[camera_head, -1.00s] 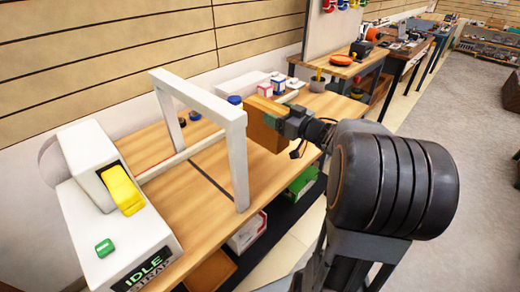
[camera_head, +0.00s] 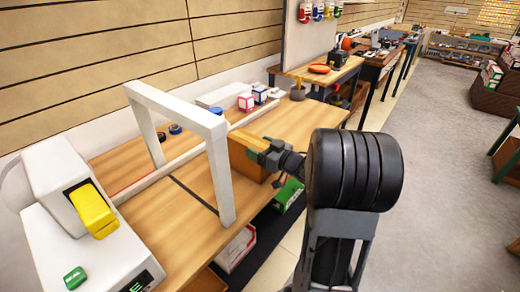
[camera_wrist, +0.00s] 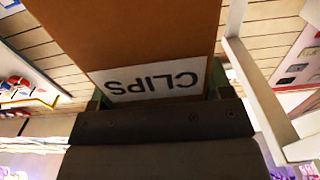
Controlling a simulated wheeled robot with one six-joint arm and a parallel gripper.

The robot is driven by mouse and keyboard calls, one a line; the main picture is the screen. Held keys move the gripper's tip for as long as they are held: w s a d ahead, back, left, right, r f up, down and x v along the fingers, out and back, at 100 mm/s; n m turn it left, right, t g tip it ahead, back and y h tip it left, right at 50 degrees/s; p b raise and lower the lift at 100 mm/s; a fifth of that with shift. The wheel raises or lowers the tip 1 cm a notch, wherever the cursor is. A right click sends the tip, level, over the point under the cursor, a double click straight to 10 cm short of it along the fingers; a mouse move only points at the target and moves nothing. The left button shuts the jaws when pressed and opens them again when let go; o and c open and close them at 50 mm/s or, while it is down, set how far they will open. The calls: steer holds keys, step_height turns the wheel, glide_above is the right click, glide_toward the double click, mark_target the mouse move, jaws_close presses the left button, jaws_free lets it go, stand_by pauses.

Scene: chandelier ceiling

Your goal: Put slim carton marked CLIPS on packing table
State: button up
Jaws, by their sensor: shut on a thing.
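The slim carton is a brown box (camera_head: 243,155), and in the wrist view its white label reads CLIPS, upside down (camera_wrist: 150,80). My gripper (camera_head: 268,155) is shut on the carton's near end. In the head view the carton is over or on the wooden packing table (camera_head: 185,215), right of the white arch frame. I cannot tell whether its underside touches the tabletop. The gripper's fingers are mostly hidden behind the wrist in the wrist view.
The white arch (camera_head: 215,165) stands across the table. A white machine with a yellow part (camera_head: 92,210) is at the left end. Green (camera_head: 289,195) and white boxes (camera_head: 237,248) sit below.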

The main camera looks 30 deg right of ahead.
steer(key=o, duration=1.1)
steer(key=shift+f, duration=0.1)
steer(key=o, duration=0.5)
steer(key=shift+s+r, duration=0.1)
steer(key=shift+r, duration=0.2)
steer(key=v, duration=1.2)
steer(key=shift+f+p, duration=0.1)
steer(key=shift+p, duration=0.3)
